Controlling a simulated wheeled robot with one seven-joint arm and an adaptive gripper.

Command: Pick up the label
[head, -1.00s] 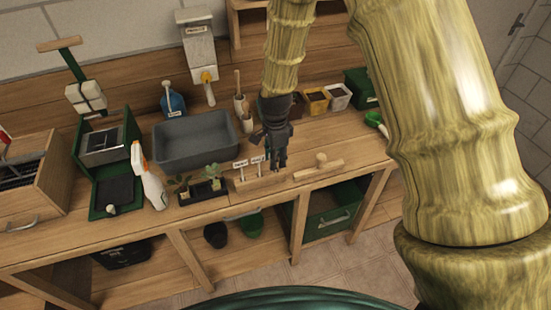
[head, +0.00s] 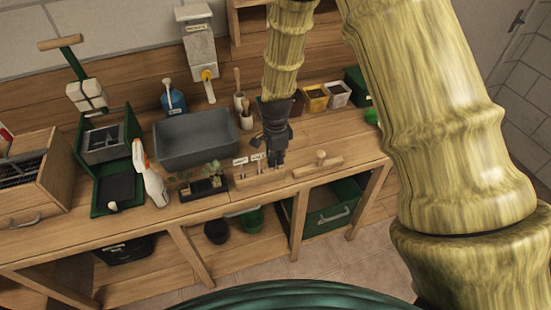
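Small white labels stand upright on thin stems in a wooden block (head: 246,184) near the front edge of the bench. One label (head: 240,161) is at the left and another label (head: 257,157) is just right of it. Their writing is too small to read. My dark gripper (head: 276,163) points down at the right end of the block, just right of the second label. It hides part of the block's right end and whatever stands behind it. I cannot tell whether its fingers are apart or whether anything is between them.
A tray of seedlings (head: 205,195) sits left of the block. A wooden tool with a knob (head: 320,158) lies to the right. Behind are a grey basin (head: 196,155) and small pots (head: 316,99). A spray bottle (head: 150,178) stands further left.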

